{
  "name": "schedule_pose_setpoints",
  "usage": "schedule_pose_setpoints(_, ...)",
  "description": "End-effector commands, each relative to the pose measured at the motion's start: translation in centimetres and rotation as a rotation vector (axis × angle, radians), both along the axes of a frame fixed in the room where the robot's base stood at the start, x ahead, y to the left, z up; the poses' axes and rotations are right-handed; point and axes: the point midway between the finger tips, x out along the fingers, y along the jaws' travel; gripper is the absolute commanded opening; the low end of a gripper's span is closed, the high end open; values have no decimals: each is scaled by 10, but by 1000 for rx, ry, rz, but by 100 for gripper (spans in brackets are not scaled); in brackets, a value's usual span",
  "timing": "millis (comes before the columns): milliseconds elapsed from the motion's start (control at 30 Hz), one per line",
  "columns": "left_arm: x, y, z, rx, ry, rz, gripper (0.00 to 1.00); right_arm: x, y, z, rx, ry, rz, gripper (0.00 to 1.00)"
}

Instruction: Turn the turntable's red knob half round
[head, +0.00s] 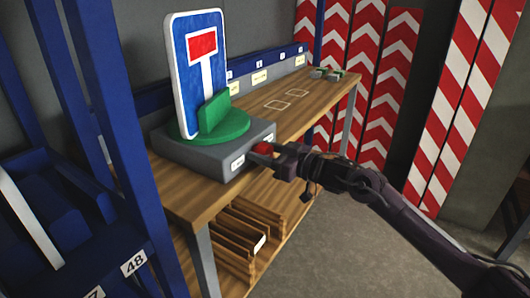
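The turntable is a green disc (238,128) on a grey box base (195,153), standing on the near end of a wooden bench. A blue dead-end sign (190,75) with a white T and red bar stands upright on the disc, beside a green block (214,111). The red knob (263,147) is on the right side of the base. My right gripper (268,152) is at the knob, its fingers around or beside it. The gap between the fingers is too small to judge. My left gripper is out of view.
The wooden bench (310,97) runs back to the right, with small green-and-grey items (328,73) at its far end. A wooden rack (245,235) sits on the lower shelf. Blue posts (120,120) stand at left. Red-and-white chevron boards (395,75) line the back. Grey floor is clear at right.

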Motion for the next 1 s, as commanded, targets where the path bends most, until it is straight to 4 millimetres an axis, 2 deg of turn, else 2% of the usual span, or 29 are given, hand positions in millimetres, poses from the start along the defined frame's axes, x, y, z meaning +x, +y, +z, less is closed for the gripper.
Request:
schedule_pose_setpoints(33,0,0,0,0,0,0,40,0,0,0,0,0,0,34)
schedule_pose_setpoints(100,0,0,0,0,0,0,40,0,0,0,0,0,0,26)
schedule_pose_setpoints(467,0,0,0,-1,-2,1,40,0,0,0,-46,-63,0,26)
schedule_pose_setpoints(833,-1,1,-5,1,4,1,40,-1,1,-1,-201,-278,0,26)
schedule_pose_setpoints(1000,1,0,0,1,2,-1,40,-2,1,-1,-270,-371,0,26)
